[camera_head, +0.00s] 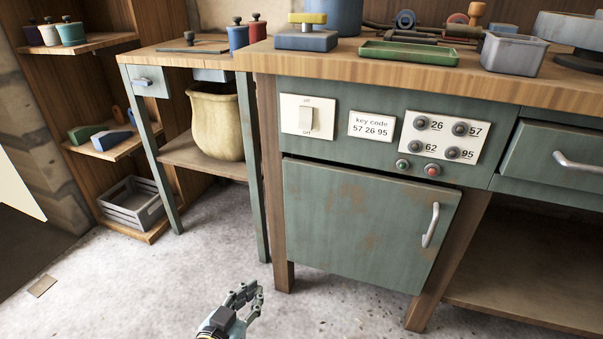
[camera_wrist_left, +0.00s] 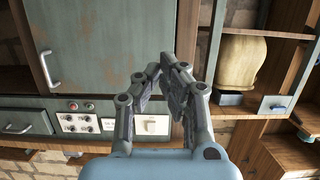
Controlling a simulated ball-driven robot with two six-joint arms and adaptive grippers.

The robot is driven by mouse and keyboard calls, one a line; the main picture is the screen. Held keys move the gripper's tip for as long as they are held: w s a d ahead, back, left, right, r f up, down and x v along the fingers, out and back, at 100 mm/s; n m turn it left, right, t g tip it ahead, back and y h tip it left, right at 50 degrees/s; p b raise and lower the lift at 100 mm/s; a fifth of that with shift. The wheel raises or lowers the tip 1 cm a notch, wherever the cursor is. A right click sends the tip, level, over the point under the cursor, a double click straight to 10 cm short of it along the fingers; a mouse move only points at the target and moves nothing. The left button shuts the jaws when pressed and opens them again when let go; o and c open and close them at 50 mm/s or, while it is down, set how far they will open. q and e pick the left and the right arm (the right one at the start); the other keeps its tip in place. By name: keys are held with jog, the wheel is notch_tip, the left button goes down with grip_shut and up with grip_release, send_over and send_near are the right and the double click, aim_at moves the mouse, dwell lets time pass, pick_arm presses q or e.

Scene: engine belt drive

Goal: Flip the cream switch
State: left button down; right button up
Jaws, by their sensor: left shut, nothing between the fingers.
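The cream switch (camera_head: 305,118) is a rocker on a cream plate on the green cabinet front, at the panel's left end under the worktop. Its plate has small lettering above and below the rocker. My left gripper (camera_head: 254,287) is low in the head view, over the floor, below and left of the switch and well apart from it. It is shut and empty. In the left wrist view, which looks upside down, the gripper (camera_wrist_left: 162,66) has its fingertips together, and the switch (camera_wrist_left: 152,125) shows behind, between the fingers. My right gripper is not in view.
A "key code 57 26 95" label (camera_head: 371,126) and a plate of numbered knobs (camera_head: 440,136) sit right of the switch. Green and red buttons (camera_head: 432,170) are below. A cabinet door (camera_head: 360,225) with a handle hangs beneath. Open floor (camera_head: 180,280) lies in front.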

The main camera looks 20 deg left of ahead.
aim_at(307, 114)
pick_arm(q)
jog(key=w+d+r+t+b, duration=0.1)
jog(key=w+r+t+b, duration=0.2)
jog(key=r, duration=0.7)
jog(key=w+d+r+t+b, duration=0.2)
jog(key=w+r+t, duration=0.4)
jog(key=r, duration=0.4)
jog(key=shift+r+t+b, duration=0.25)
jog(key=shift+t+b, duration=0.4)
jog(key=shift+t, duration=0.05)
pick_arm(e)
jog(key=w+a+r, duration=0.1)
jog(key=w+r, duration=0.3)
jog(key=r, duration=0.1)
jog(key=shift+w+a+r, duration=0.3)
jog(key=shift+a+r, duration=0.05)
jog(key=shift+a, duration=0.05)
pick_arm(q)
jog(key=shift+w, duration=0.1)
